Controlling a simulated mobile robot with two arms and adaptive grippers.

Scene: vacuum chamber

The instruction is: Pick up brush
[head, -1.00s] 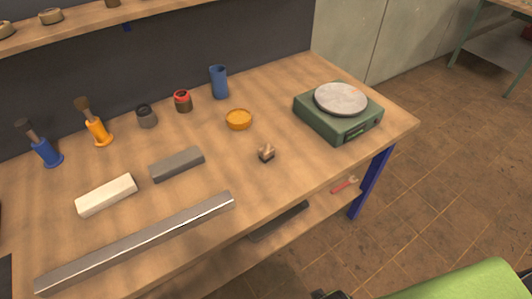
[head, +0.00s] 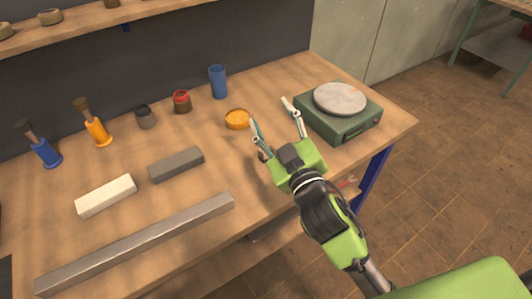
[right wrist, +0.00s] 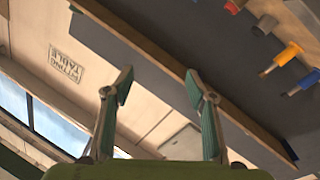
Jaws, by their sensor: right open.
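Two brush-like items stand on the workbench at the left in the head view: a blue one (head: 45,151) with a dark top and an orange one (head: 98,132) with a brown top. Both lean a little. I cannot tell which one the task means. My right gripper (head: 268,111) is over the bench's right part, between the orange dish and the green scale, well to the right of both items. Its fingers are spread and empty. The right wrist view also shows the spread fingers (right wrist: 158,76) with nothing between them. My left gripper is not in view.
On the bench (head: 75,235) are a white block (head: 106,195), a dark grey block (head: 176,164), a long metal bar (head: 140,243), a dark cup (head: 145,117), a red-rimmed cup (head: 182,102), a blue cup (head: 218,82), an orange dish (head: 237,119) and a green scale (head: 340,115).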

